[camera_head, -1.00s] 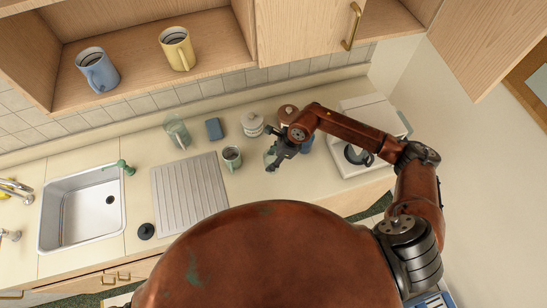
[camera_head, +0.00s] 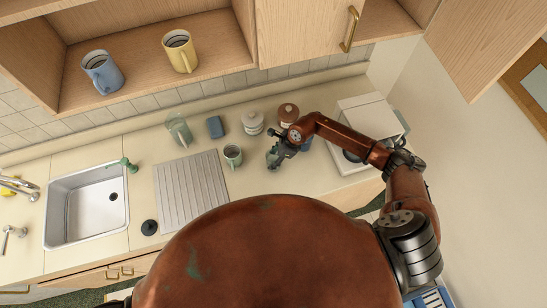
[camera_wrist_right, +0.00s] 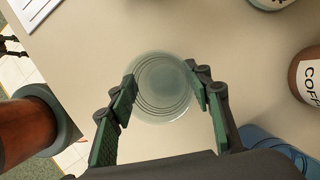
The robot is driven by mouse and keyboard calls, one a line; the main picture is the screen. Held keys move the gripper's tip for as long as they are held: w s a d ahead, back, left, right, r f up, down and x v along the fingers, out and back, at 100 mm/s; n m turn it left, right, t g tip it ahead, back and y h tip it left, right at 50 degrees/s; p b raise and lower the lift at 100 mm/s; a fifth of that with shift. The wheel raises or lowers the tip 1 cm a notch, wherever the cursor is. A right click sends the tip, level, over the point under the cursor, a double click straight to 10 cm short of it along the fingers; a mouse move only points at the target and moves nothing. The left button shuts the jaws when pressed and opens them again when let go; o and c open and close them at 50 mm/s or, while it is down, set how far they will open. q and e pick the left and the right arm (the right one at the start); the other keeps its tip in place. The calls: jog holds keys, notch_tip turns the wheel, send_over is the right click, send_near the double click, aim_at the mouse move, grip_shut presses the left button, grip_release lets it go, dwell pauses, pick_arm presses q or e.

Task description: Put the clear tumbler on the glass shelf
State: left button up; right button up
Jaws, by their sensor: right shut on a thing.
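The clear tumbler (camera_wrist_right: 163,88) is round, see-through and ringed with fine lines, seen from above in the right wrist view. My right gripper (camera_wrist_right: 166,94) has a green-padded finger on each side of it and is shut on it. In the head view the right gripper (camera_head: 274,158) is low over the counter, and the tumbler is mostly hidden by its fingers. A wooden cabinet shelf (camera_head: 140,92) at the upper left holds a blue mug (camera_head: 101,73) and a yellow mug (camera_head: 180,51). I cannot tell which surface is the glass shelf. My left gripper does not show.
A green mug (camera_head: 233,156), white canister (camera_head: 252,123) and brown canister (camera_head: 288,114) stand near the right gripper. A white coffee machine (camera_head: 365,118) is to its right. A glass jug (camera_head: 178,130), ridged drainboard (camera_head: 190,190) and sink (camera_head: 88,208) lie left. A cabinet door (camera_head: 303,30) hangs above.

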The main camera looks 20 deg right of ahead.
jog(key=o, duration=1.4)
